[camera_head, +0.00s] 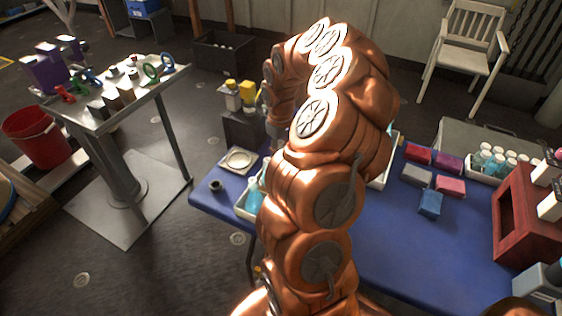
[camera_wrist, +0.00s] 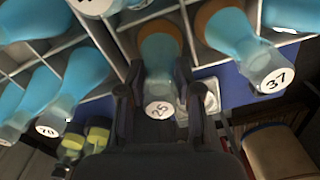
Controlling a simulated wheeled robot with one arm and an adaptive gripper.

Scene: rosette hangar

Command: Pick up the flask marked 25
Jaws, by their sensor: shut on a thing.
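The flask marked 25 (camera_wrist: 158,106) shows in the wrist view, with pale blue contents, an orange-brown far end and a round white label. My gripper (camera_wrist: 159,78) has a dark finger on each side of it and is shut on it. The flask lies among the white dividers of a rack (camera_wrist: 97,107); I cannot tell whether it is clear of its compartment. The flask marked 37 (camera_wrist: 272,80) is to its right and one that looks marked 20 (camera_wrist: 47,127) to its left. In the head view my arm hides the gripper and most of the rack (camera_head: 388,172).
The rack stands on a blue table (camera_head: 400,240). Sponge-like blocks (camera_head: 430,203), a red box (camera_head: 525,215) and a tray of small bottles (camera_head: 482,172) are on its right part. A dish (camera_head: 238,159) and yellow-topped bottles (camera_head: 246,92) are at left.

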